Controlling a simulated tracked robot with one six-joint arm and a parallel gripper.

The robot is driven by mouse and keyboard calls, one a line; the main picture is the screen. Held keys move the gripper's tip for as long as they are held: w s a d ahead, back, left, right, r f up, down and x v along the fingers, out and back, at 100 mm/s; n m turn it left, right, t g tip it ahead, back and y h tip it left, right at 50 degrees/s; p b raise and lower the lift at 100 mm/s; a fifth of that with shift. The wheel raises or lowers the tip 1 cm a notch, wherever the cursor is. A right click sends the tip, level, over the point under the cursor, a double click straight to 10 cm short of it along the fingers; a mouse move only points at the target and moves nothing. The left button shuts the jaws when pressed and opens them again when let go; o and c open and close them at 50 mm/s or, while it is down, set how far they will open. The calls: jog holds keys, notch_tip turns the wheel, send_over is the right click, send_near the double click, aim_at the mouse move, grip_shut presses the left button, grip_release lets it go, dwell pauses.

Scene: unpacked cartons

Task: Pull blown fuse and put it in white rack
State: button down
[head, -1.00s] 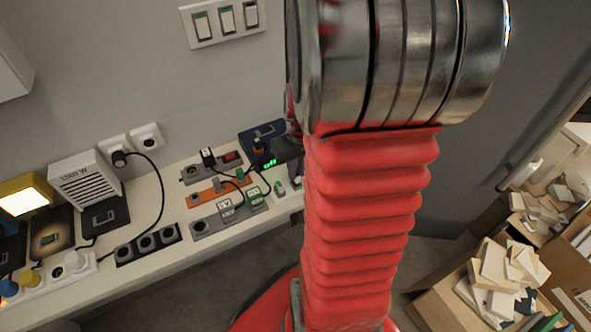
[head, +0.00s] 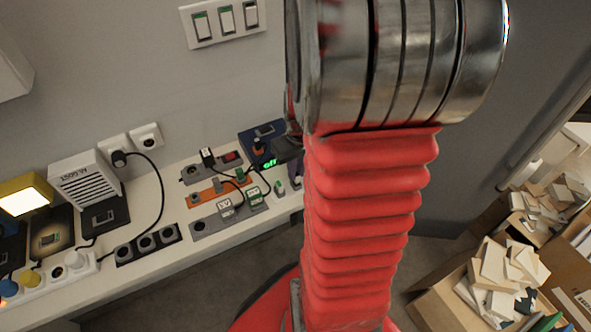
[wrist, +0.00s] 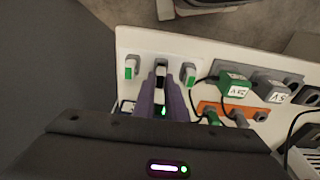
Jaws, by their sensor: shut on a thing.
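In the wrist view, my gripper (wrist: 163,78) points down at the white shelf, its two purple-grey fingers shut on a dark fuse with a pale top (wrist: 161,72). I take this to be the blown fuse; the fingers hide most of it, and I cannot tell whether it is still seated. A green-and-white fuse (wrist: 131,68) stands to its left and another (wrist: 188,73) to its right, both apart from the fingers. In the head view my arm hides most of the gripper. I cannot pick out the white rack with certainty.
Right of the gripper in the wrist view are a green plug (wrist: 234,84), a grey plug (wrist: 270,88) and an orange strip (wrist: 228,108) with cables.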

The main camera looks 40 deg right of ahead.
jog(key=shift+f, duration=0.7)
dwell(1.1)
jog(key=c, duration=1.7)
grip_release()
jog(key=shift+r, duration=0.15)
jog(key=r, duration=0.4)
jog(key=s+r, duration=0.1)
jog(key=r, duration=0.8)
jog(key=shift+s+a+r, duration=0.2)
jog(key=shift+s, duration=0.1)
jog(key=shift+m, duration=0.3)
